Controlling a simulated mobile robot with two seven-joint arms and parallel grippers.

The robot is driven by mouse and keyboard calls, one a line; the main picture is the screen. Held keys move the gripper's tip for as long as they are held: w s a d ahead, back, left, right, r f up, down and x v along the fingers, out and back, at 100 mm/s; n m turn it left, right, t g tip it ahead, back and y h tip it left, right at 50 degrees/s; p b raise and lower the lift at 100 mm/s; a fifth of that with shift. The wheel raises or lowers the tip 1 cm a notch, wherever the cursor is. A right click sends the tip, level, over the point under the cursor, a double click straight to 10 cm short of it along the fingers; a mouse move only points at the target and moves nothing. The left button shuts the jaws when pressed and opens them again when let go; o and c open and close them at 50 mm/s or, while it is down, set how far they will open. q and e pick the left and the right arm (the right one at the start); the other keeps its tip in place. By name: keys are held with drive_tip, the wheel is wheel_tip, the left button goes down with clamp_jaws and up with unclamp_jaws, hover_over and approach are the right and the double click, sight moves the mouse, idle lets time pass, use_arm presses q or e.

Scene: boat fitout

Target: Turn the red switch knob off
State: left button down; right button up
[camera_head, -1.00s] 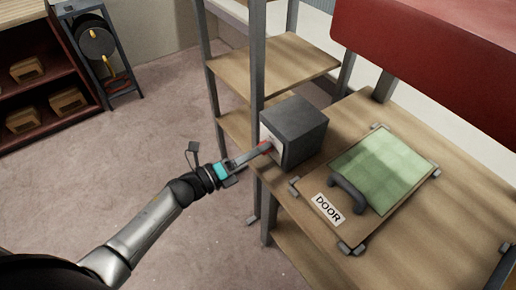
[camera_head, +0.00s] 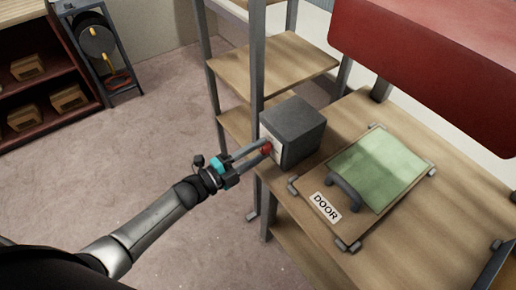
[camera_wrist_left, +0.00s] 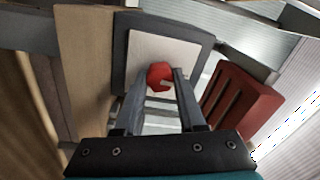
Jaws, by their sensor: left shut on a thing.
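The red switch knob (camera_head: 266,149) sits on the pale front plate of a dark grey box (camera_head: 299,122) on the wooden bench. My left gripper (camera_head: 264,145) reaches in from the left, its two fingers level with the knob. In the left wrist view the knob (camera_wrist_left: 159,75) lies between the fingertips of my left gripper (camera_wrist_left: 160,84), which are shut on it. The pale plate (camera_wrist_left: 180,50) is behind the knob. The fingers partly hide the knob, and I cannot read its marked position. My right gripper is not in view.
A grey shelf post (camera_head: 257,60) stands close beside the box. A green panel with a handle (camera_head: 345,195) and a DOOR label (camera_head: 325,206) lies on the bench to the right. A red hull-like body (camera_head: 430,75) overhangs the back. Open floor lies left.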

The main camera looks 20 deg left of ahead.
use_arm(q)
drive_tip(key=shift+n, duration=0.6)
drive_tip(key=c, duration=0.5)
unclamp_jaws()
drive_tip(key=v, duration=1.5)
drive_tip(key=shift+a+f, duration=0.1)
